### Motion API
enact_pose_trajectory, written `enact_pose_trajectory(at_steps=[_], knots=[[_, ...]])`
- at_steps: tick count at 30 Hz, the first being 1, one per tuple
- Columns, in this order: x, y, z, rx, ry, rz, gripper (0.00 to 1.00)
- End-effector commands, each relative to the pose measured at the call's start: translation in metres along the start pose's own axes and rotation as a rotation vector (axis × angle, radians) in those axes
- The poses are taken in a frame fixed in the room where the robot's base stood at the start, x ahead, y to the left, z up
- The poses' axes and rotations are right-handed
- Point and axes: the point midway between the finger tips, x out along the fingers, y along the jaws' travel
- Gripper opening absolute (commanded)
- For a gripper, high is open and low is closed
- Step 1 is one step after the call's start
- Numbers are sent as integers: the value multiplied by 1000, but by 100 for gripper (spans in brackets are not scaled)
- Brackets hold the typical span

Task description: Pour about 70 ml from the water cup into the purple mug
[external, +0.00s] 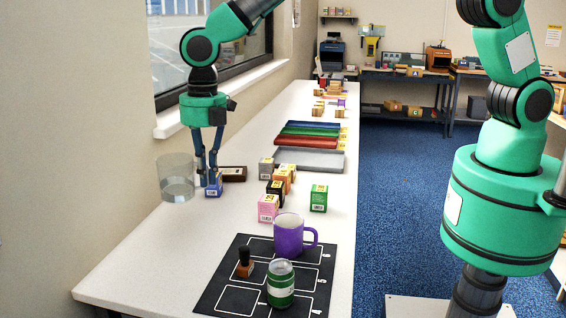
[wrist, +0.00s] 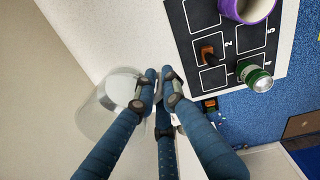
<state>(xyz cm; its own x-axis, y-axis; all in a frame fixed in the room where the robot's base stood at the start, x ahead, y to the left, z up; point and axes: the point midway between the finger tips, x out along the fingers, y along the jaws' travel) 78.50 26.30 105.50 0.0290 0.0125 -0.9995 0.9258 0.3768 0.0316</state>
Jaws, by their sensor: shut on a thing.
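The water cup (external: 176,180) is a clear glass, upright at the left edge of the table, with water in its lower part. It also shows in the wrist view (wrist: 100,110), left of my fingers. My gripper (external: 209,181) is just right of the cup, pointing down; its fingers are outside the glass, not around it. The fingers are closed in at a small blue box (external: 214,191) with a white label, and they partly hide it. The purple mug (external: 289,236) stands upright on the black mat (external: 232,285), handle to the right; it is cut off in the wrist view (wrist: 243,9).
A dark bottle (external: 244,268) and a green jar (external: 281,290) stand on the mat near the mug. Coloured trays (external: 308,141) lie behind. The table's front left is clear.

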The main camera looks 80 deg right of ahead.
Motion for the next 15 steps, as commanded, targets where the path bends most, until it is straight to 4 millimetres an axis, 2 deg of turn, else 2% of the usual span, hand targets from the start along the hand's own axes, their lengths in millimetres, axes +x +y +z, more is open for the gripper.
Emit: enact_pose_trajectory(at_steps=[8,15], knots=[[-3,-27,-28,-2,2,-3,0],[-7,-64,-59,-3,4,-6,0]])
